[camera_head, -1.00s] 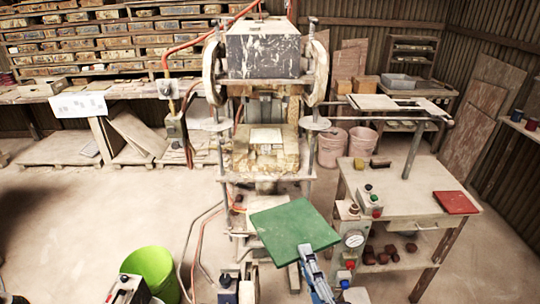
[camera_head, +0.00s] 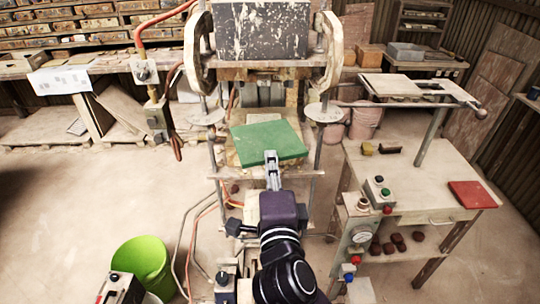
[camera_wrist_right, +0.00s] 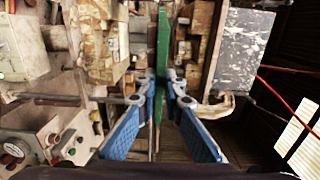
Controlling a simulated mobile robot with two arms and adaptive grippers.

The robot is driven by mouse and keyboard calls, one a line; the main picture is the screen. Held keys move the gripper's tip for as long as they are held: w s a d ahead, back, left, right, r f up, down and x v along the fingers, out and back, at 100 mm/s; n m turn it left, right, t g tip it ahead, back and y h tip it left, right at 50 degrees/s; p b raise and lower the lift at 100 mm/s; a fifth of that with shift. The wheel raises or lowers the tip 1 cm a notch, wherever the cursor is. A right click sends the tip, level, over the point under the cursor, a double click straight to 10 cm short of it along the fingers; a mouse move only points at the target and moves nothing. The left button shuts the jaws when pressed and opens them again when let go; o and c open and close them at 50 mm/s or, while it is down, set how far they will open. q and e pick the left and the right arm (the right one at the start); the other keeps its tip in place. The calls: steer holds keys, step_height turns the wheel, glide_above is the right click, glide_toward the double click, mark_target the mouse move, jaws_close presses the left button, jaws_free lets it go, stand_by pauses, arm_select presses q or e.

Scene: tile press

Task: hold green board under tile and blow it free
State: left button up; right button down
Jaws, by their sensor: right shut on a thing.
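My right gripper (camera_head: 271,158) is shut on the near edge of the flat green board (camera_head: 265,138). The board is between the press's speckled upper block (camera_head: 262,30) and the pale lower mould (camera_head: 232,158), covering most of the mould. In the right wrist view the board (camera_wrist_right: 162,50) shows edge-on, between the blue fingers (camera_wrist_right: 155,85), with the mould blocks to the left and the speckled block to the right. I cannot make out a tile under the upper part or on the board. My left gripper is not in view.
A side table (camera_head: 420,195) at right holds a button box (camera_head: 378,193) and a red slab (camera_head: 471,195). Press posts stand on both sides of the board. A lime green bucket (camera_head: 143,262) is at lower left. Hoses run left of the press.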

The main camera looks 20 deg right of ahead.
mark_target(269, 130)
steer(key=shift+w+d+r, duration=0.15)
steer(key=shift+w+r, duration=0.35)
steer(key=shift+w, duration=0.25)
steer(key=x, duration=0.5)
steer(key=shift+w+d+f, duration=0.15)
steer(key=shift+w+d, duration=0.1)
steer(key=shift+w, duration=0.15)
steer(key=x, duration=0.5)
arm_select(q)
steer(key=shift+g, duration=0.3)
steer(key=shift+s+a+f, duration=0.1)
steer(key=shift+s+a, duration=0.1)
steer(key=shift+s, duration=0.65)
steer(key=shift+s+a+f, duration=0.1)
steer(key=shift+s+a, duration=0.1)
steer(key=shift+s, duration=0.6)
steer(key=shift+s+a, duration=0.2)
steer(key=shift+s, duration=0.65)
arm_select(e)
steer(key=x, duration=1.5)
steer(key=shift+w+d, duration=0.35)
steer(key=shift+d, duration=0.05)
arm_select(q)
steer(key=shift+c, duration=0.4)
